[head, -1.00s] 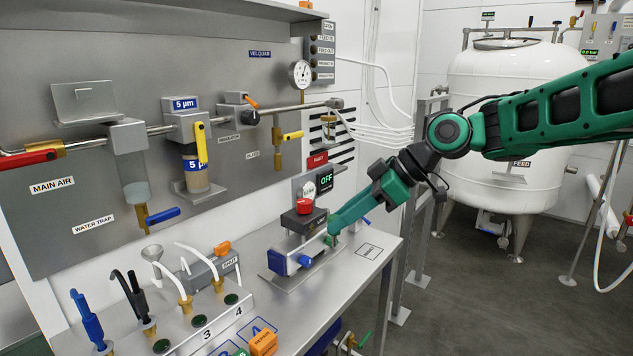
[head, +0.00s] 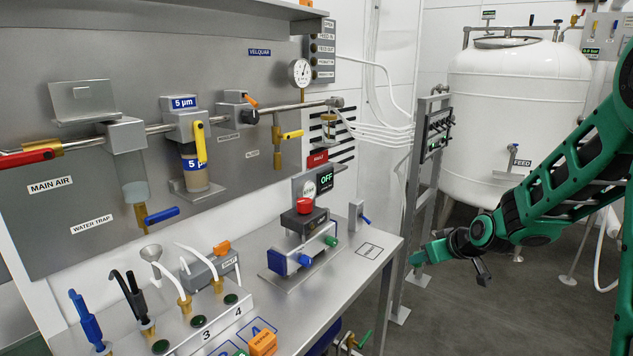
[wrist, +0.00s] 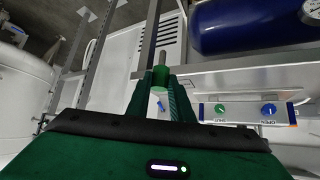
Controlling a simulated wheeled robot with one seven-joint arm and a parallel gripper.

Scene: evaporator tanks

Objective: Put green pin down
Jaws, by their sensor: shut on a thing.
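The green pin (wrist: 160,78) shows in the wrist view between my gripper's fingertips (wrist: 160,90). It has a green grip and a thin grey metal shank pointing away from the gripper. My gripper is shut on it. In the head view my gripper (head: 418,258) is beyond the right edge of the bench, beside the grey metal frame and apart from the bench. The pin is too small or hidden to make out clearly there.
A steel bench (head: 335,285) carries a device with a red button (head: 304,205), a blue knob and a green knob. A white tank (head: 518,120) stands behind my arm. A blue cylinder (wrist: 250,25) shows in the wrist view.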

